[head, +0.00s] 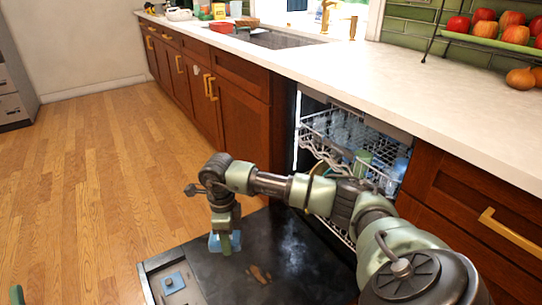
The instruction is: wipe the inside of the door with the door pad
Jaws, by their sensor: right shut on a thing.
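The open dishwasher door (325,278) lies folded down with its dark inside face up. It has a brown stain (260,274) and a pale, cloudy patch to the right of it. My right gripper (225,243) points down over the far left part of the door, shut on a blue pad (214,243). The fingers partly cover the pad; I cannot tell whether it touches the door. A small green part at the lower left edge looks like mine; it does not show whether my left gripper is open or shut.
A blue square piece with a small knob (173,283) sits at the door's left end. The dishwasher's white rack (325,135) holds dishes, partly behind my right arm. Wooden cabinets flank the dishwasher under a pale counter (400,85). The wooden floor at left is clear.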

